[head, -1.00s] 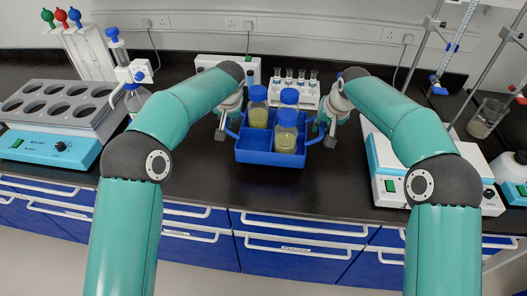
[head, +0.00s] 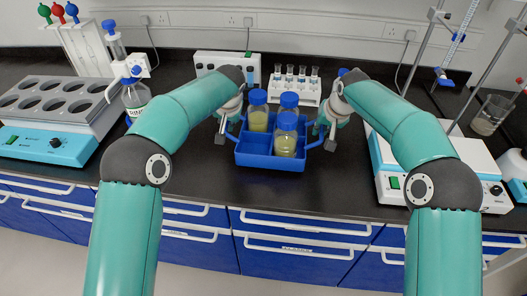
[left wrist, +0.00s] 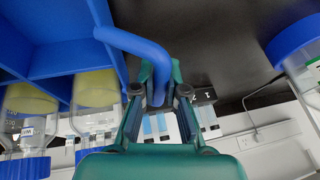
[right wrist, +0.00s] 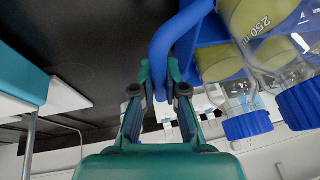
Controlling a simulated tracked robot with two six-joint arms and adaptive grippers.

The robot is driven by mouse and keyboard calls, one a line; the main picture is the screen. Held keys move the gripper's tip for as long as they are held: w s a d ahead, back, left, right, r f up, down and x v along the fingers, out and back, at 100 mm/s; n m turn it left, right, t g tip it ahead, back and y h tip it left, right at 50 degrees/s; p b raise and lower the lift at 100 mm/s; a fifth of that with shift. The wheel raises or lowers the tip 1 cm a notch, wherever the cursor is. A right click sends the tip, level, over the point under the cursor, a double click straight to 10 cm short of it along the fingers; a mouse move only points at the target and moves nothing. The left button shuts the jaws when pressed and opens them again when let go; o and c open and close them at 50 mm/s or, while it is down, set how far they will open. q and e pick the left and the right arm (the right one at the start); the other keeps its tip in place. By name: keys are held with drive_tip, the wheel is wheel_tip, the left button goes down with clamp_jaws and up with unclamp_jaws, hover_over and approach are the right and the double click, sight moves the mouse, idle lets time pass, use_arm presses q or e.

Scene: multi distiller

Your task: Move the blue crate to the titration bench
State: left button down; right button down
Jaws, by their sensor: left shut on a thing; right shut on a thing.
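The blue crate (head: 270,161) is in the middle of the head view, over the black bench top. It holds three blue-capped bottles with yellowish liquid (head: 285,143), all upright. My left gripper (head: 224,127) is shut on the crate's left handle, which shows as a blue bar (left wrist: 135,45) in the left wrist view. My right gripper (head: 327,129) is shut on the right handle, a blue bar (right wrist: 172,40) in the right wrist view. I cannot tell whether the crate touches the bench. A burette (head: 452,50) on a stand is at the right; no bench is labelled titration.
A rack with tubes (head: 293,88) and a white box (head: 222,64) are behind the crate. A white hotplate (head: 440,182) and a beaker (head: 490,115) are right. Bench top in front of the crate is clear.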

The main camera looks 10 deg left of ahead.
use_arm(q)
drive_tip(key=shift+f+b, duration=0.45)
drive_tip(key=shift+f, duration=0.05)
use_arm(e)
drive_tip(key=shift+f, duration=0.5)
use_arm(q)
drive_tip(key=c, duration=1.6)
unclamp_jaws()
drive_tip(key=shift+f, duration=0.1)
use_arm(e)
drive_tip(key=c, duration=1.6)
unclamp_jaws()
drive_tip(key=shift+f, duration=0.1)
use_arm(q)
drive_tip(key=o, duration=0.4)
use_arm(e)
drive_tip(key=o, duration=0.4)
drive_tip(key=shift+s, duration=0.1)
drive_tip(key=shift+s+d+r, duration=0.1)
drive_tip(key=shift+s+r, duration=0.1)
drive_tip(key=shift+r, duration=0.45)
use_arm(q)
drive_tip(key=v, duration=1.2)
use_arm(e)
drive_tip(key=v, duration=1)
drive_tip(key=shift+s+r, duration=0.15)
drive_tip(key=shift+r, duration=0.1)
drive_tip(key=shift+d, duration=0.15)
